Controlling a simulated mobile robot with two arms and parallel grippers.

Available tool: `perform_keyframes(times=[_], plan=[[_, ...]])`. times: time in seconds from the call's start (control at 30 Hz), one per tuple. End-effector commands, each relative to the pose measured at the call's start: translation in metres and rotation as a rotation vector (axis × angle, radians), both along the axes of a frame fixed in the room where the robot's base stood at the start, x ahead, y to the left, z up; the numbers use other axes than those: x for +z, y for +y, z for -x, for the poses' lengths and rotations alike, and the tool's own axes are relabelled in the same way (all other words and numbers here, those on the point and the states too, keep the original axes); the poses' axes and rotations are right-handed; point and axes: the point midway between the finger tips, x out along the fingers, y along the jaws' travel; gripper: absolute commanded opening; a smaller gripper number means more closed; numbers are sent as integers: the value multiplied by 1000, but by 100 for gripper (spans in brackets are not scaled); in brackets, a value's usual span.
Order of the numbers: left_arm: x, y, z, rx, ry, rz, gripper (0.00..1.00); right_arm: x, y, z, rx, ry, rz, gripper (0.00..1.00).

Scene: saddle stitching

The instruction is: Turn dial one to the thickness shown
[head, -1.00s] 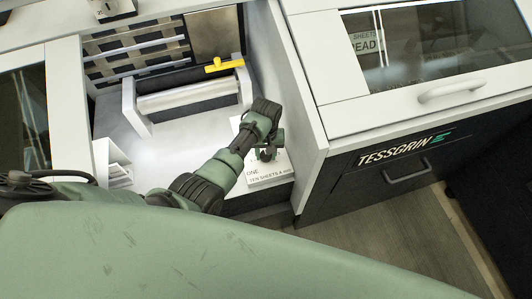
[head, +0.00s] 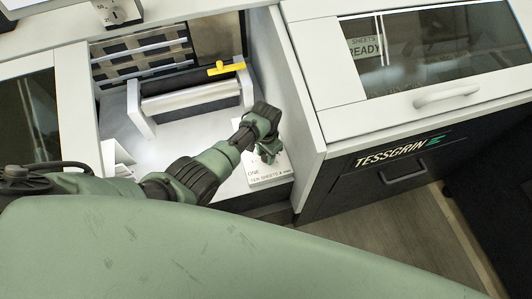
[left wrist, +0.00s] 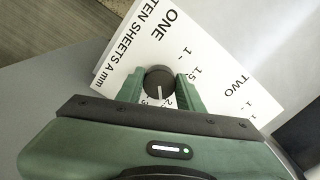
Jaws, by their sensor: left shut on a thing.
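Dial one (left wrist: 159,78) is a dark round knob with a white pointer line on a white panel (left wrist: 190,45). The panel reads "ONE", "TEN SHEETS A mm" and "TWO", with marks such as 1, 1.5, 2 and 3 around the knob. The pointer line faces the bottom of the left wrist view, near the 2 and 3 marks. My left gripper (left wrist: 160,88) is shut on the knob, one green finger on each side. In the head view my left gripper (head: 268,151) is over the white panel (head: 268,177), hiding the knob. My right gripper is not in view.
A white machine bay holds a bar frame (head: 190,99) and a yellow handle (head: 226,68). A white side wall (head: 297,110) stands close right of the panel. Further right is a cabinet with a glass lid (head: 450,45), a handle (head: 448,96) and a sign (head: 365,48) reading "READY".

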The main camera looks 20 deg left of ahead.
Motion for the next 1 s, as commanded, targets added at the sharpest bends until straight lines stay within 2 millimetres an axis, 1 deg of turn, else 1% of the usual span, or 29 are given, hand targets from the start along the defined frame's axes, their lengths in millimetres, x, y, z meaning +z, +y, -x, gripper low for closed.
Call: perform_keyframes(times=[0.3, 0.5, 0.73, 1.0], plan=[[0, 2, -1, -284, 0, -1, 0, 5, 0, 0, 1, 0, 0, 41], [0, 2, -1, -423, 0, -1, 0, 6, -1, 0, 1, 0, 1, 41], [0, 2, -1, -524, 1, 0, 0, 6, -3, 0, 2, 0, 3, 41], [0, 2, -2, -568, 1, 0, 0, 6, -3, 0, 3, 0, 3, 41]])
